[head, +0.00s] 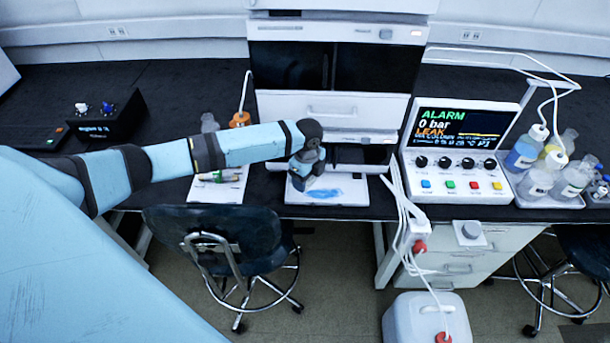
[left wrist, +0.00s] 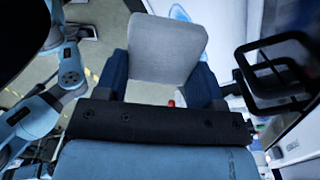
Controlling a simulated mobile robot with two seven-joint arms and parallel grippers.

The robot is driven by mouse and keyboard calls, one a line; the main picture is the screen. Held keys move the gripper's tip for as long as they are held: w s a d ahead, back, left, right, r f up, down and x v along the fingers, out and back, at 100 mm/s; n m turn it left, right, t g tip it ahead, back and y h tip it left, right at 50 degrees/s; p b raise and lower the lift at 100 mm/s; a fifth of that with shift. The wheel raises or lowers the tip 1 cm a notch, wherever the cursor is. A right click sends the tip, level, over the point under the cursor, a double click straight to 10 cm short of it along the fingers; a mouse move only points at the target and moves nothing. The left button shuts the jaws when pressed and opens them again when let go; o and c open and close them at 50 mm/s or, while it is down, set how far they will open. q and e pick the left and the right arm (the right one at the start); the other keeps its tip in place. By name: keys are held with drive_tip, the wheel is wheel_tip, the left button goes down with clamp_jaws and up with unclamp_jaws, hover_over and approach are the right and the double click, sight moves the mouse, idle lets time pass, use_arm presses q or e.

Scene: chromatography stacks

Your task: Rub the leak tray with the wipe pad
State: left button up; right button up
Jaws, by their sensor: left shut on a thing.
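The leak tray (head: 339,199) is a flat white tray at the bench's front edge, below the instrument stack, with a blue wet patch (head: 323,193) on it. My left gripper (head: 304,181) reaches down over the tray's left part. In the left wrist view its two dark blue fingers are shut on the wipe pad (left wrist: 167,47), a grey, rounded square. A bit of the blue patch (left wrist: 180,12) shows just beyond the pad. In the head view the pad is hidden by the gripper, and I cannot tell whether it touches the tray. My right gripper is not in view.
The control box (head: 461,160) reads ALARM, 0 bar, LEAK. Left of the tray lies a white sheet (head: 230,190) with small parts. White tubing (head: 404,205) hangs right of the tray. A dark chair (head: 215,230) stands in front; a bottle tray (head: 570,202) is far right.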

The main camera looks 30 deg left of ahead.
use_arm(q)
drive_tip(key=shift+w+a+f+m, duration=0.15)
drive_tip(key=shift+w+a+m, duration=0.45)
drive_tip(key=shift+a+m, duration=0.15)
drive_tip(key=shift+f, duration=0.1)
drive_tip(key=b, duration=0.6)
hover_over(305, 195)
wheel_tip(305, 195, down, 5)
drive_tip(key=shift+f, duration=0.3)
drive_tip(key=shift+f+b, duration=0.3)
drive_tip(key=shift+f, duration=0.75)
